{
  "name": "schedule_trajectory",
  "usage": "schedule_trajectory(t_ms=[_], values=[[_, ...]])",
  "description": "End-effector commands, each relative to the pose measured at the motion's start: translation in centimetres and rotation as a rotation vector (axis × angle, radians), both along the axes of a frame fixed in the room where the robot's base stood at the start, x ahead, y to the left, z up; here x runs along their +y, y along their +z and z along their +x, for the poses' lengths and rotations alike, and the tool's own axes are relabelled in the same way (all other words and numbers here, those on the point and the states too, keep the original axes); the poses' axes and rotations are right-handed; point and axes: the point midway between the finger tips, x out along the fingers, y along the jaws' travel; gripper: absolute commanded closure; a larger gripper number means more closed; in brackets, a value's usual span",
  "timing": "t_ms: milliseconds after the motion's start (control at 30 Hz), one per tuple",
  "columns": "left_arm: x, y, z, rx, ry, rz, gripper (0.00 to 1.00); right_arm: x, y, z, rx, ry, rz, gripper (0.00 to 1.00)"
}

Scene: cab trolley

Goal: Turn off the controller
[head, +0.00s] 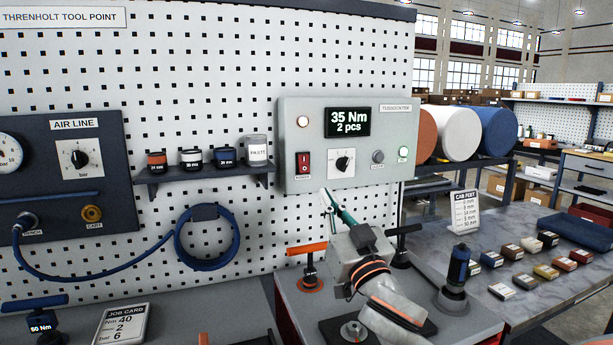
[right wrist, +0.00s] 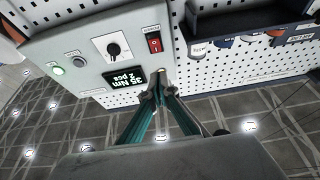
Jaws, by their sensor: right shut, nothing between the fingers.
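The controller (head: 348,104) is a light grey box on the pegboard, with a lit display (head: 348,122) reading "35 Nm 2 pcs". Its red rocker switch (head: 303,163) is at the lower left, left of a black dial (head: 342,162). The switch also shows in the right wrist view (right wrist: 154,42). My right gripper (head: 328,201) is shut and empty, just below the controller and slightly right of the switch. In the right wrist view its teal fingers (right wrist: 159,82) point toward the panel, apart from the switch. My left gripper is not in view.
A small shelf (head: 205,177) with several jars adjoins the controller on the left. An air line panel (head: 75,150) and blue hose (head: 207,238) are further left. Tools with orange, black and blue handles stand on the trolley (head: 470,325) around my right arm.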

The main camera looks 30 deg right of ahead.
Motion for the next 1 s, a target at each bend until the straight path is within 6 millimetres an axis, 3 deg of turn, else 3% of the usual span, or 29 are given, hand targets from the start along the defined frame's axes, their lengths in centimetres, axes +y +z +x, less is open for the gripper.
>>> schedule_trajectory(t_ms=[167,600,800,1000], values=[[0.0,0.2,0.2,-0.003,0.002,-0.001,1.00,-0.4,0.8,1.6,-0.002,-0.001,-0.002,1.00],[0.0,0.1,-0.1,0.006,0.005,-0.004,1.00,-2.3,4.0,9.1,0.000,-0.002,-0.003,1.00],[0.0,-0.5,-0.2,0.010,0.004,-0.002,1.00,-2.8,2.3,11.6,0.003,-0.002,-0.002,1.00],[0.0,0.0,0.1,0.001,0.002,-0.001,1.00,-3.0,2.1,12.4,0.001,-0.002,-0.001,1.00]])
